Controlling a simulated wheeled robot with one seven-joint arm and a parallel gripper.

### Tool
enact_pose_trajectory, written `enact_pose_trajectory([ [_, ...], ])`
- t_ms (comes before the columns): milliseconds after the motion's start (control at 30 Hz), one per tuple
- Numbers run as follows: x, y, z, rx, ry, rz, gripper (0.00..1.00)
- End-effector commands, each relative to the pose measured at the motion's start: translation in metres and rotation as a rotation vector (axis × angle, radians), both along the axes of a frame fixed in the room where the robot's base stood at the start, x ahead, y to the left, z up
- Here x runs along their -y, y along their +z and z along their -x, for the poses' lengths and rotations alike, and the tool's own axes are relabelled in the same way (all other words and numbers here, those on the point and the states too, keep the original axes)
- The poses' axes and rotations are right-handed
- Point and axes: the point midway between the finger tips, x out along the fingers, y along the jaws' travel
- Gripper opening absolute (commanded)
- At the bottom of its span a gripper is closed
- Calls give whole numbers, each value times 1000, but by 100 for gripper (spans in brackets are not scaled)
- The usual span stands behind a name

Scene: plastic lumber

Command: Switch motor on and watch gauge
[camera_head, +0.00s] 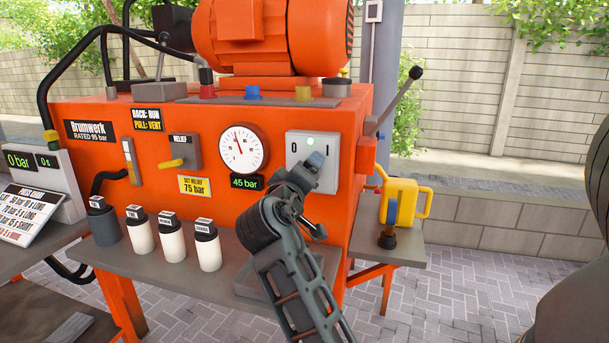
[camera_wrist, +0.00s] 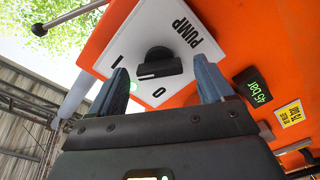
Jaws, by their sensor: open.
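The motor switch panel (camera_head: 298,145) is a white plate on the orange power unit, with a small green light lit at its top. In the wrist view the plate (camera_wrist: 180,28) reads PUMP, with I and O marks, and carries a black rotary knob (camera_wrist: 158,62). My gripper (camera_head: 314,162) is open at the panel, its blue-grey fingertips on either side of the knob. I cannot tell whether they touch it. The round white gauge (camera_head: 242,150) has its red needle pointing up, slightly left. The display below it (camera_head: 247,182) reads 45 bar.
The orange motor (camera_head: 270,38) sits on top. The yellow relief lever (camera_head: 173,163) is left of the gauge. Several capped bottles (camera_head: 207,245) stand on the shelf below. A long lever (camera_head: 400,100) sticks out at right, above a yellow jug (camera_head: 400,200).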

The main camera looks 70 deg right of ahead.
Motion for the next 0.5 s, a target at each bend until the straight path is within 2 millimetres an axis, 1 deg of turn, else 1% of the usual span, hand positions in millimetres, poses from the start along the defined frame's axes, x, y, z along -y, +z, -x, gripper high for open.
enact_pose_trajectory([
  [300, -49, -1, 3, 0, 4, 0, 81],
  [400, -62, -1, 4, 0, 5, 0, 81],
  [500, -70, -1, 5, 0, 1, 0, 81],
])
